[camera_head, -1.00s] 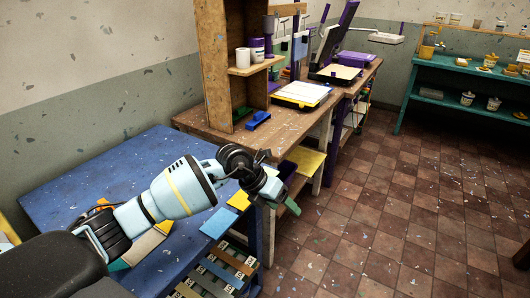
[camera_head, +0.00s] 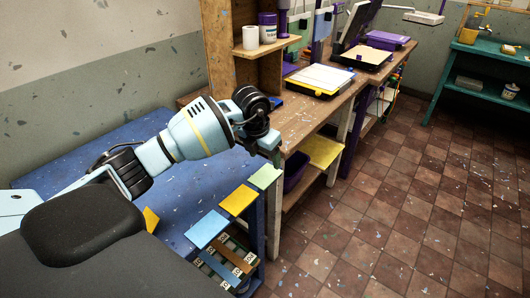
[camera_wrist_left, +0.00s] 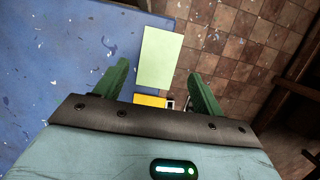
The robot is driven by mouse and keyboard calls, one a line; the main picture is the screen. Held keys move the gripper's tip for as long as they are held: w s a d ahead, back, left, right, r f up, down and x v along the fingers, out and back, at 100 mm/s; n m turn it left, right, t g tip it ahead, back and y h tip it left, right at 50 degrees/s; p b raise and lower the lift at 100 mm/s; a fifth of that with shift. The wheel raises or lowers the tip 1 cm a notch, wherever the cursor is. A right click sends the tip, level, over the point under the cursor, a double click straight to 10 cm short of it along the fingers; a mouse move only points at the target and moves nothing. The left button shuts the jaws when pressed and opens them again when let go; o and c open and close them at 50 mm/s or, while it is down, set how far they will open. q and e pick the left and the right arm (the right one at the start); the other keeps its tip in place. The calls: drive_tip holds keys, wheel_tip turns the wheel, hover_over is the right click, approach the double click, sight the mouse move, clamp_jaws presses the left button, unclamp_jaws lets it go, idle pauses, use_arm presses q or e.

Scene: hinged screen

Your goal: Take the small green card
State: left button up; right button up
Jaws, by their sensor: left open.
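The small pale green card (camera_head: 265,176) lies flat at the right edge of the blue table, behind a yellow card (camera_head: 238,200) and a light blue card (camera_head: 207,229). Its right part appears to stick out past the edge. My left gripper (camera_head: 268,148) is just above and behind the card in the head view; its fingers are hard to make out there. In the left wrist view, the open green fingers of the left gripper (camera_wrist_left: 158,75) stand either side of the near end of the green card (camera_wrist_left: 161,55), with nothing between them held. My right gripper is not in view.
The blue table (camera_head: 100,140) is mostly clear on top. Below its front edge are several coloured bars on a rack (camera_head: 228,262). A wooden workbench (camera_head: 300,118) with a shelf unit stands just beyond. Open tiled floor lies to the right.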

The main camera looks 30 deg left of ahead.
sight(265, 176)
use_arm(q)
drive_tip(key=b+x, duration=0.1)
drive_tip(key=x, duration=0.1)
drive_tip(key=s+b+x, duration=0.1)
drive_tip(key=x, duration=0.3)
drive_tip(key=shift+s+f+b, duration=0.3)
drive_tip(key=shift+f+b, duration=0.1)
drive_tip(key=shift+f, duration=0.1)
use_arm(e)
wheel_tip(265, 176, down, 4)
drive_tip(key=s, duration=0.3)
use_arm(q)
drive_tip(key=shift+r, duration=0.35)
drive_tip(key=shift+c, duration=1)
drive_tip(key=c, duration=0.4)
drive_tip(key=shift+w+r+p, duration=0.1)
drive_tip(key=shift+r+p, duration=0.7)
drive_tip(key=shift+r, duration=0.65)
drive_tip(key=shift+w+p+v, duration=0.15)
drive_tip(key=shift+p+v, duration=0.1)
drive_tip(key=shift+v, duration=0.35)
drive_tip(key=shift+w+p+v, duration=0.15)
drive_tip(key=shift+p+v, duration=0.1)
drive_tip(key=shift+v, duration=0.3)
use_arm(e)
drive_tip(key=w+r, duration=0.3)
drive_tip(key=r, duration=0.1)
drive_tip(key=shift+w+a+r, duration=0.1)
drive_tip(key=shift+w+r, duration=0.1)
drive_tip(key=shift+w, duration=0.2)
